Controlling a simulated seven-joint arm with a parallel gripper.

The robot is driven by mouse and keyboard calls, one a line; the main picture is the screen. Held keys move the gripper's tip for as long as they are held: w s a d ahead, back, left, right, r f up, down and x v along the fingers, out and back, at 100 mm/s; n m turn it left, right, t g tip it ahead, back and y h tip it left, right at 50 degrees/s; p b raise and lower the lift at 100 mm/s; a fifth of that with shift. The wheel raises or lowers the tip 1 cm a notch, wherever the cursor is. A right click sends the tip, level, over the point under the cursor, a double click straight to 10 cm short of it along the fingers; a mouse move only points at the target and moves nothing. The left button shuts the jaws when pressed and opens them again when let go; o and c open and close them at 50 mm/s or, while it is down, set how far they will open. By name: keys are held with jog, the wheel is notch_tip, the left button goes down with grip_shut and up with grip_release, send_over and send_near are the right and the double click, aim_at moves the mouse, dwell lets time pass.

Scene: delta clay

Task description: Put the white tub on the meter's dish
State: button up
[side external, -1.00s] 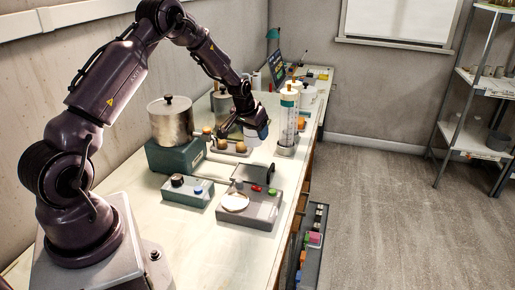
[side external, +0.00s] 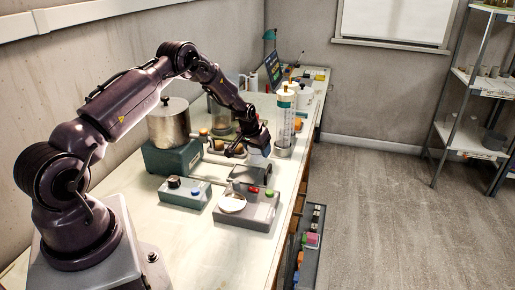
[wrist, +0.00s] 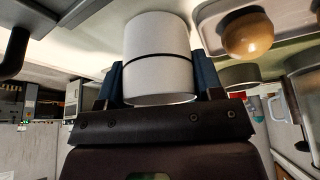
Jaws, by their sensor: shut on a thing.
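My gripper (side external: 260,149) is shut on the white tub (wrist: 158,48), which has a dark band around it. In the wrist view the tub sits between my two blue fingers. In the side view the tub is small and partly hidden by my gripper. It is held above the bench, behind the meter and a little to the right of its dish. The meter (side external: 262,212) is a grey box with red and green buttons, near the bench's front edge. Its round pale dish (side external: 232,204) lies on top at the left and looks empty.
A teal control box (side external: 185,194) stands left of the meter. A metal pot (side external: 168,125) on a teal base is behind it. A clear cylinder (side external: 286,120) stands behind my gripper, and a tray with brown balls shows in the wrist view (wrist: 248,34). An open drawer (side external: 305,255) juts out at the right.

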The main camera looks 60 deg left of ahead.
jog(key=o, duration=1.1)
jog(key=shift+f, duration=0.1)
jog(key=s+d+r+m, duration=0.1)
jog(key=s+d+r, duration=0.2)
jog(key=d+r, duration=0.5)
jog(key=s+d+r+m, duration=0.1)
jog(key=s+d+r, duration=0.25)
jog(key=r, duration=0.75)
jog(key=s+d+r, duration=0.4)
jog(key=d+r, duration=0.2)
jog(key=r, duration=0.4)
jog(key=s+d+r+m+h, duration=0.1)
jog(key=s+d+r, duration=0.1)
jog(key=s+d, duration=0.4)
jog(key=s+d+r+m+t+h, duration=0.1)
jog(key=s+d, duration=0.4)
jog(key=s, duration=0.7)
jog(key=shift+s+d+r+m+t, duration=0.3)
jog(key=shift+s+d+r+m, duration=0.1)
jog(key=shift+r+m, duration=0.25)
jog(key=shift+o, duration=0.4)
jog(key=shift+s+d+f, duration=0.1)
jog(key=shift+s+d, duration=0.05)
jog(key=shift+s, duration=0.25)
